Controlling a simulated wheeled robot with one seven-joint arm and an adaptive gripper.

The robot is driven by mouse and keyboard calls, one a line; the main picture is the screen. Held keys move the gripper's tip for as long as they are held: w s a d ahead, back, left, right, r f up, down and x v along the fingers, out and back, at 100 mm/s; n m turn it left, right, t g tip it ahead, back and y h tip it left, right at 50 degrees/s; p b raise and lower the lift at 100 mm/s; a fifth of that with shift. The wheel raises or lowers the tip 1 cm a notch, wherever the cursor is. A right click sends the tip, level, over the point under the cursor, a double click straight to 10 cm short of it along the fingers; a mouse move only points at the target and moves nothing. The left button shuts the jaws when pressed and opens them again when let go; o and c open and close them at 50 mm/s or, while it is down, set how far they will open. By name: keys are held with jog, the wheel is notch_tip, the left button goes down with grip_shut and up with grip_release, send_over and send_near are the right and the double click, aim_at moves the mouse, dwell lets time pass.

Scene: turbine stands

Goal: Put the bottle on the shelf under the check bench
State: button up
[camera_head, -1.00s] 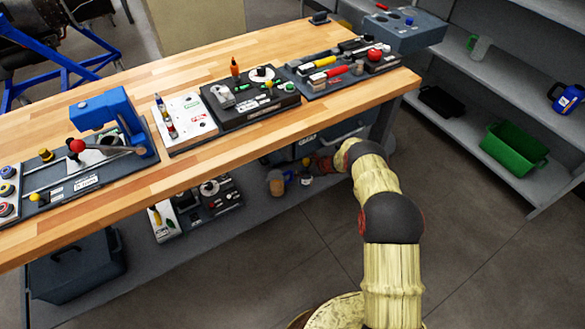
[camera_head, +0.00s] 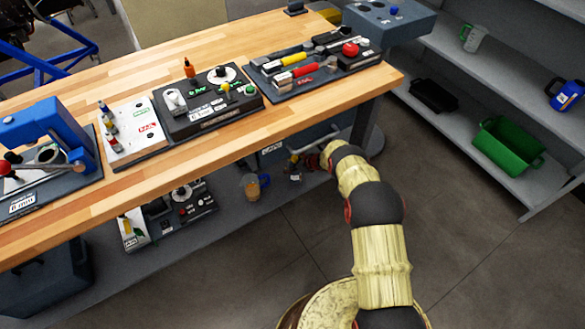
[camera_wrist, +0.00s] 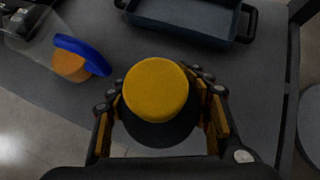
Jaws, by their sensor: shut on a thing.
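My gripper (camera_wrist: 158,98) is shut on the bottle (camera_wrist: 155,88), which shows a round yellow cap above a dark body in the wrist view. The cap faces the wrist camera, and the bottle's lower part is hidden. In the head view my gripper (camera_head: 297,168) is small and partly hidden, under the front edge of the check bench (camera_head: 215,135). The grey lower shelf (camera_head: 225,222) lies under the bench and also shows in the wrist view (camera_wrist: 245,95). I cannot tell whether the bottle touches the shelf.
A blue and orange item (camera_wrist: 80,58) stands left of the bottle, also seen in the head view (camera_head: 258,187). A dark tray (camera_wrist: 190,18) lies beyond. A device panel (camera_head: 180,213) sits farther left on the shelf. A bench leg (camera_head: 362,122) stands to the right.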

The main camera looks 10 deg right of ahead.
notch_tip(320, 180, down, 3)
jog(key=shift+f+b, duration=0.1)
jog(key=shift+b, duration=0.4)
jog(key=o, duration=1.3)
jog(key=shift+o, duration=0.3)
jog(key=shift+r, duration=0.2)
jog(key=p+v, duration=0.5)
jog(key=v, duration=0.7)
